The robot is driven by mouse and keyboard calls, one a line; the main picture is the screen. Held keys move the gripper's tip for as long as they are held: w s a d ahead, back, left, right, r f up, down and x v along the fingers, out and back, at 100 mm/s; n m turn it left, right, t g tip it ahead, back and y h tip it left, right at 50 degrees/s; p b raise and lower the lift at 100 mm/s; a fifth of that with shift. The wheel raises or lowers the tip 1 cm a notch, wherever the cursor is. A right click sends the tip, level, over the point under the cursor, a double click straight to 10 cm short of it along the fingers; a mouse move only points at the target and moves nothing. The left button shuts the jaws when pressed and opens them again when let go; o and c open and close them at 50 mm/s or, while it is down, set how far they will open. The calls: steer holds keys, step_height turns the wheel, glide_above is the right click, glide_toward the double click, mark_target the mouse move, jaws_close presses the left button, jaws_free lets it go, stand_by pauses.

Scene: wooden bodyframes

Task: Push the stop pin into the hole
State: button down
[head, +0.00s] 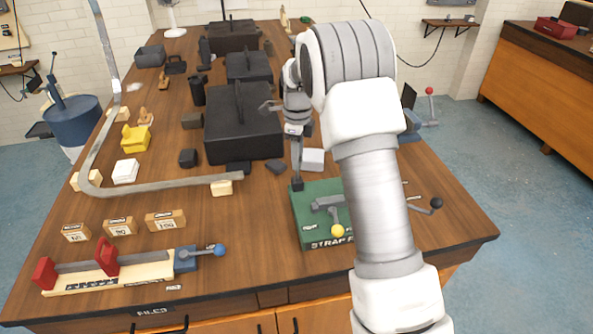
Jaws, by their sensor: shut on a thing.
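A green fixture (313,219) stands at the front right of the wooden bench, with a grey bent lever (327,203) and a yellow knob (337,231) on it. My gripper (297,181) points down at the fixture's back left corner and is shut on a small dark piece (297,187). It is too small to tell whether this piece is the stop pin or whether it touches the fixture. I cannot make out a hole. My arm hides the fixture's right part.
A bent metal strip (165,188) runs across the bench on the left. Black boxes (240,130) stand behind the fixture, with a white block (313,159) nearer it. A red clamp jig (107,257) lies front left. A black-knobbed lever (436,203) sticks out at right.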

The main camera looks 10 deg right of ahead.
steer(key=shift+r+p, duration=0.5)
steer(key=shift+r, duration=0.15)
steer(key=shift+r+p, duration=1.4)
steer(key=shift+r, duration=0.5)
steer(key=shift+d, duration=0.1)
